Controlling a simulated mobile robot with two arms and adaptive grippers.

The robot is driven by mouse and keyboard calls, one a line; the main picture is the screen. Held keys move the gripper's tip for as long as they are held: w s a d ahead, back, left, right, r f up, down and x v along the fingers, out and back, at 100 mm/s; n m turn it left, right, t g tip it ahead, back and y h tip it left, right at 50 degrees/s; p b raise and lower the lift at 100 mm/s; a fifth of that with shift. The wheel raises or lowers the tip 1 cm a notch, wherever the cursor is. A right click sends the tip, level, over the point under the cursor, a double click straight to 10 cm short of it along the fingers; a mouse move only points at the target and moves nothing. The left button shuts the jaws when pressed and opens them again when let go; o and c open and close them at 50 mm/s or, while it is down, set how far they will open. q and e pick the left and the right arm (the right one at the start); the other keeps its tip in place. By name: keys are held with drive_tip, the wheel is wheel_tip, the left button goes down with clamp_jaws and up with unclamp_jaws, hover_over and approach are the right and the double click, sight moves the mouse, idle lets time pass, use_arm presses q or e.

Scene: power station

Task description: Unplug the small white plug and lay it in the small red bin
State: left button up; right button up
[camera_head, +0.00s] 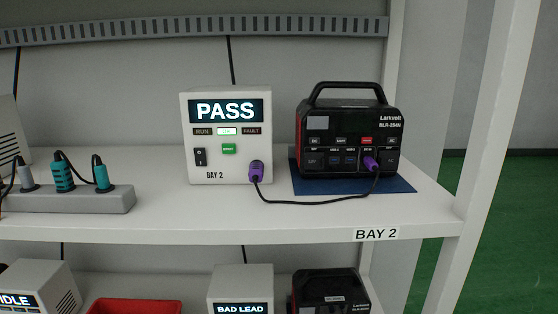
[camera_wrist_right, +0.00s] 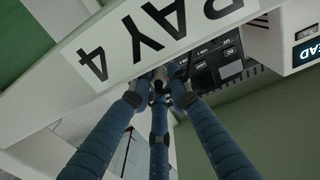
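Neither gripper shows in the head view. In the right wrist view my right gripper (camera_wrist_right: 160,88) has three long blue fingers whose tips come close together below a BAY 4 label; I cannot tell whether anything is between them.
Two teal plugs (camera_head: 63,173) share the strip. A white PASS tester (camera_head: 228,160) and a black power station (camera_head: 350,130) on a blue mat (camera_head: 400,187) are joined by a purple-ended lead. Below stand an IDLE box (camera_head: 40,280) and a BAD LEAD box (camera_head: 241,280).

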drive_tip(key=shift+o, duration=1.3)
drive_tip(key=s, duration=1.2)
drive_tip(key=s+a+f+n+g+y, duration=0.1)
drive_tip(key=s+f+g, duration=0.4)
drive_tip(key=f, duration=0.9)
drive_tip(key=s+a+f+g, duration=0.1)
drive_tip(key=s+f+g, duration=0.35)
drive_tip(key=f, duration=1.05)
drive_tip(key=s+d+f+g, duration=0.2)
drive_tip(key=s+f, duration=0.3)
drive_tip(key=s, duration=0.4)
drive_tip(key=s+d+f+g+h, duration=0.1)
drive_tip(key=s+d+f+g, duration=0.2)
drive_tip(key=s, duration=0.6)
drive_tip(key=s+d+f+n+g, duration=0.1)
drive_tip(key=s+d+f+g, duration=0.1)
drive_tip(key=s+f, duration=0.5)
drive_tip(key=shift+s+d+f+h, duration=0.2)
drive_tip(key=shift+s+h, duration=0.1)
drive_tip(key=shift+s, duration=0.75)
